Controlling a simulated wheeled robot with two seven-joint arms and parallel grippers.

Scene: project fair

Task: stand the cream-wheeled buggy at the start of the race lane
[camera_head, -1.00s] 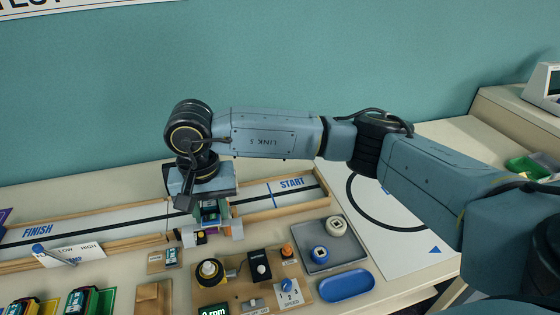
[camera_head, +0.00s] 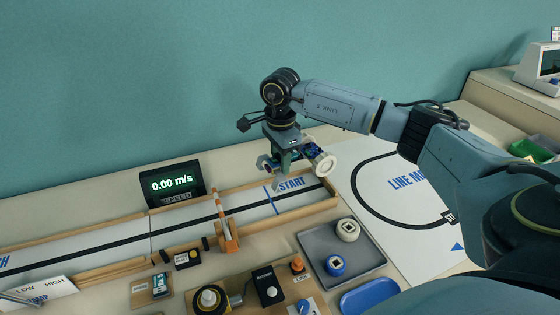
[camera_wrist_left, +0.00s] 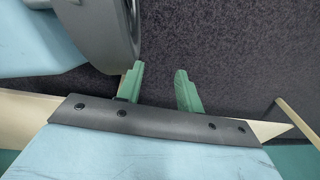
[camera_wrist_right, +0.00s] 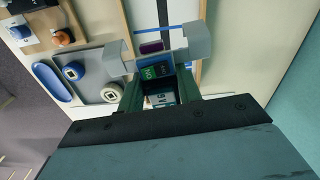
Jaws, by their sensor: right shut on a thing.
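My right gripper (camera_head: 285,166) is shut on a buggy and holds it above the START end of the race lane. One round cream wheel (camera_head: 325,165) of the buggy shows right of the fingers. The lane (camera_head: 292,200) is white with a black line, wooden rails and a blue start line (camera_head: 270,199). I cannot tell the exact gap below the wheels. My left gripper (camera_wrist_left: 157,88) is open and empty over dark floor.
A grey tray (camera_head: 312,240) with a cream and a blue wheel, and a blue dish (camera_head: 370,296), lie in front.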

